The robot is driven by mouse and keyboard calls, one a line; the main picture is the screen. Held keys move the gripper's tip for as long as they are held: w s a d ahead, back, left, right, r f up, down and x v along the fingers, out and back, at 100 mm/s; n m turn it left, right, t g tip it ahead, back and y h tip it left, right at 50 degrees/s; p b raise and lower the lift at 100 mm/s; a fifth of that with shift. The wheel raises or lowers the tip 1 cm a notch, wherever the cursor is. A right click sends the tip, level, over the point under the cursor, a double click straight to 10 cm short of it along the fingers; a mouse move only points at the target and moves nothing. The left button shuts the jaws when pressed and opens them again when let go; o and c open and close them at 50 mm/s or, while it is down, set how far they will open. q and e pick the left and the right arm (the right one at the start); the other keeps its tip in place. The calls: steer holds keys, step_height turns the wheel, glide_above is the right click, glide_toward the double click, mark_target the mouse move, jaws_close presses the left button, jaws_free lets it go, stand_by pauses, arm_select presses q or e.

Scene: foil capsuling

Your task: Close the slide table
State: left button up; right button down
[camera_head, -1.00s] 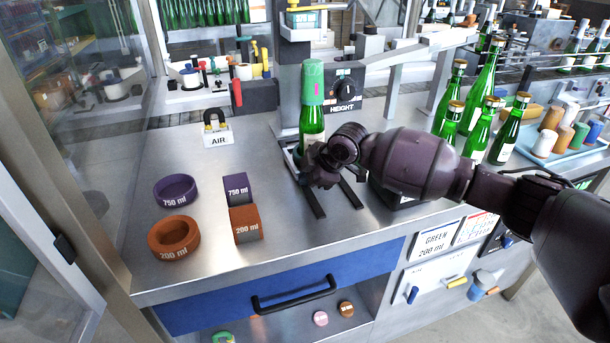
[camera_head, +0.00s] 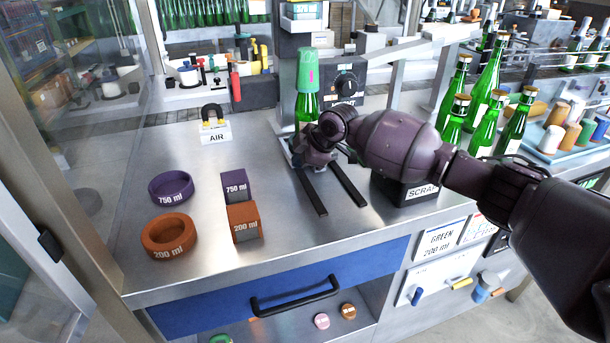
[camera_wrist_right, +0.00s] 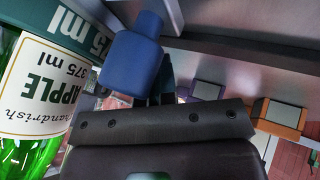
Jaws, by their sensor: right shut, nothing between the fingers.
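The slide table's two dark rails (camera_head: 350,185) run toward the front on the steel worktop; its carriage is mostly hidden behind my right gripper. A green bottle (camera_head: 307,106) with a green foil cap (camera_head: 307,70) stands upright at the rails' far end, in front of the machine. My right gripper (camera_head: 314,160) is just in front of the bottle's base, over the rails; its fingertips are hard to make out. In the right wrist view, the gripper (camera_wrist_right: 160,88) is shut and empty, beside a blue knob-like part (camera_wrist_right: 132,55) and the bottle's apple label (camera_wrist_right: 42,88). My left gripper is out of view.
Purple (camera_head: 171,187) and orange (camera_head: 168,235) rings and two matching blocks stand left of the rails. A scrap box (camera_head: 405,190) is right of them, under my forearm. Several green bottles (camera_head: 483,118) stand farther right.

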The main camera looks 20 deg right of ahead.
mark_target(291, 155)
steer(key=w+b, duration=0.2)
steer(key=w, duration=0.1)
steer(key=shift+w+a+f, duration=0.15)
steer(key=shift+w+f, duration=0.15)
steer(key=shift+f, duration=0.05)
steer(key=shift+w+r, duration=0.1)
steer(key=shift+w, duration=0.15)
steer(key=shift+r, duration=0.35)
steer(key=shift+r, duration=0.1)
steer(key=shift+s, duration=0.1)
